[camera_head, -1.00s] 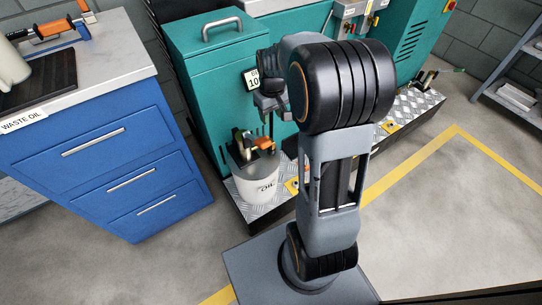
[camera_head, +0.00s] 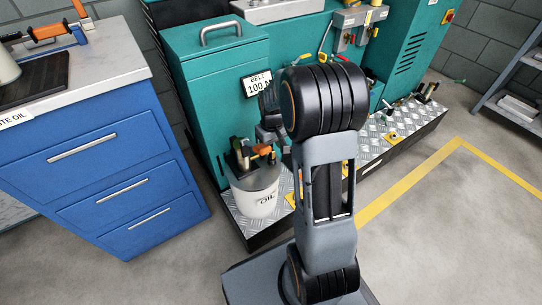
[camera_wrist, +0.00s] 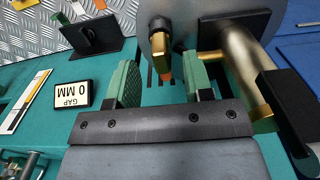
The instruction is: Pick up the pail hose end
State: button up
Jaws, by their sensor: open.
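The white pail (camera_head: 254,197) marked OIL stands on the diamond-plate step (camera_head: 236,226), in front of the teal machine. An orange and brass piece (camera_head: 262,150) and dark parts sit on its grey lid. My gripper (camera_head: 271,133) is close above the pail, partly hidden by my arm. In the wrist view my gripper (camera_wrist: 163,86) is open, with two green pads apart. An upright brass fitting (camera_wrist: 159,34) with an orange tip shows beyond the gap. A bent brass pipe (camera_wrist: 250,68) with a black sleeve (camera_wrist: 287,95) lies right of the pads. I cannot tell which piece is the hose end.
A blue drawer cabinet (camera_head: 95,170) stands at left. A gap sign (camera_wrist: 71,94) shows upside down in the wrist view. The floor at right, by the yellow line (camera_head: 410,188), is clear.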

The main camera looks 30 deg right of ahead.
aim_at(271, 155)
notch_tip(271, 155, down, 4)
jog(key=shift+f+b, duration=0.15)
jog(key=shift+b, duration=0.9)
jog(key=shift+w, duration=0.1)
jog(key=shift+c, duration=0.4)
grip_shut()
